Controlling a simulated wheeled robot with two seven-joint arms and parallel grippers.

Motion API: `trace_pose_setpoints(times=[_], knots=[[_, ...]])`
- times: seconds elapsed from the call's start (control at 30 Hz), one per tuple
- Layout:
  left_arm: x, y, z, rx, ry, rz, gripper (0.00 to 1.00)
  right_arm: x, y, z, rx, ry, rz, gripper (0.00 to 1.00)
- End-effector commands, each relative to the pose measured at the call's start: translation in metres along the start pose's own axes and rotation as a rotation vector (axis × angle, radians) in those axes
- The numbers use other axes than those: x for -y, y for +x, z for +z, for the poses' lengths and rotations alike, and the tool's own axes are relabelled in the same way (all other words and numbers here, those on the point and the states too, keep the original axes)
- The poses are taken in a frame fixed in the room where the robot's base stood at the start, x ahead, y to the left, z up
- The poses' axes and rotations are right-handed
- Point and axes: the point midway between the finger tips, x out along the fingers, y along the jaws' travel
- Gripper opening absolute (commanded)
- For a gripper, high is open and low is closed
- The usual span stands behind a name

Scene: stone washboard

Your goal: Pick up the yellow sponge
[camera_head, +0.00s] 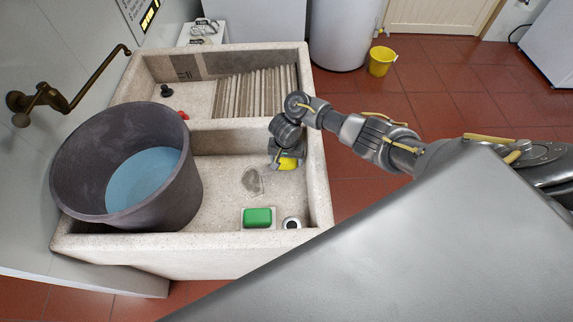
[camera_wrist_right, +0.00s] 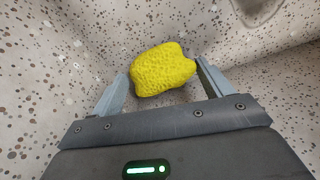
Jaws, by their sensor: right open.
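The yellow sponge (camera_head: 289,163) lies in the near basin of the stone washboard, close to its right wall, partly hidden by my right gripper in the head view. In the right wrist view the sponge (camera_wrist_right: 163,70) lies between and slightly beyond the two fingers. My right gripper (camera_wrist_right: 156,84) is open above the basin floor, with a finger on each side of the sponge. The right finger is very near or touching the sponge's edge; I cannot tell which. My right gripper (camera_head: 286,161) points down in the head view. My left gripper is not in view.
A large dark tub (camera_head: 70,185) with blue water stands on the left of the stone sink (camera_head: 318,180). A ribbed washboard (camera_head: 257,92) is behind. A yellow bucket (camera_head: 381,61) stands on the floor.

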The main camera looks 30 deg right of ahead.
Motion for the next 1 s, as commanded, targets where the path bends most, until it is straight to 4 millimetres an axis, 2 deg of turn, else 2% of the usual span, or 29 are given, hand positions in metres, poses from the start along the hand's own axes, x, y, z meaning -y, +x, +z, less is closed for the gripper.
trace_pose_setpoints(times=[0.1, 0.37, 0.6, 0.87, 1.0], knots=[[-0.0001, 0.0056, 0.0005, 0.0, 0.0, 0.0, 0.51, -0.0004, 0.0107, -0.0004, -0.001, 0.001, 0.001, 0.79], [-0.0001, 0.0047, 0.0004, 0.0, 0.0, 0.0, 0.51, -0.0003, 0.0106, -0.0006, -0.001, 0.0, 0.0, 0.77], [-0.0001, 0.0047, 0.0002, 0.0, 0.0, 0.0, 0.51, -0.0003, 0.0107, -0.0005, -0.001, 0.0, 0.0, 0.46], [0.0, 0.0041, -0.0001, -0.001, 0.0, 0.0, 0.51, -0.0002, 0.0096, -0.0006, -0.001, 0.0, 0.0, 0.45], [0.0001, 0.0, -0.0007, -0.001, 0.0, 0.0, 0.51, 0.0002, 0.0019, -0.0015, -0.001, 0.0, -0.001, 0.45]])
